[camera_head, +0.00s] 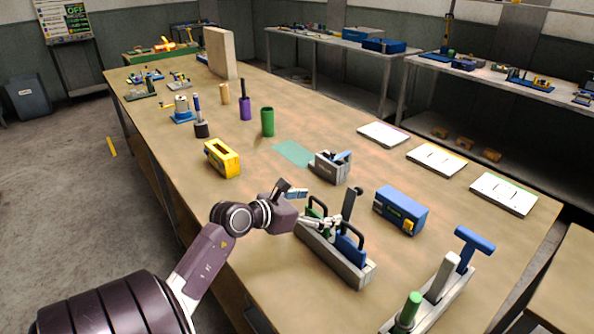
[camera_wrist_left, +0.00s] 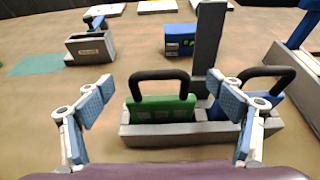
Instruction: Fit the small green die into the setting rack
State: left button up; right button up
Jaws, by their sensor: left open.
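A green die (camera_wrist_left: 160,108) with a black loop handle stands upright in a grey slotted rack (camera_wrist_left: 180,135), its lower part hidden by the rack's front wall. A blue die (camera_wrist_left: 278,108) with a similar handle stands to its right in the same rack. In the head view the rack (camera_head: 330,258) is near the table's front edge, with the blue die (camera_head: 350,250) at its near end. My left gripper (camera_head: 316,208) is open over the rack and partly hides the green die. In the left wrist view its fingers (camera_wrist_left: 165,105) are spread either side of the green die, apart from it.
A blue box (camera_head: 402,208) lies right of the rack, and a grey labelled box (camera_head: 331,166) behind it. A tool stand (camera_head: 440,300) is at the front right. A yellow box (camera_head: 222,158) and green cylinder (camera_head: 267,122) stand farther left. Bare table lies between them.

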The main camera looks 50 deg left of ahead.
pick_arm(q)
jog(key=d+b+v, duration=0.1)
jog(key=b+v, duration=0.1)
jog(key=v, duration=0.9)
jog(key=shift+s+a, duration=0.4)
jog(key=shift+a, duration=0.1)
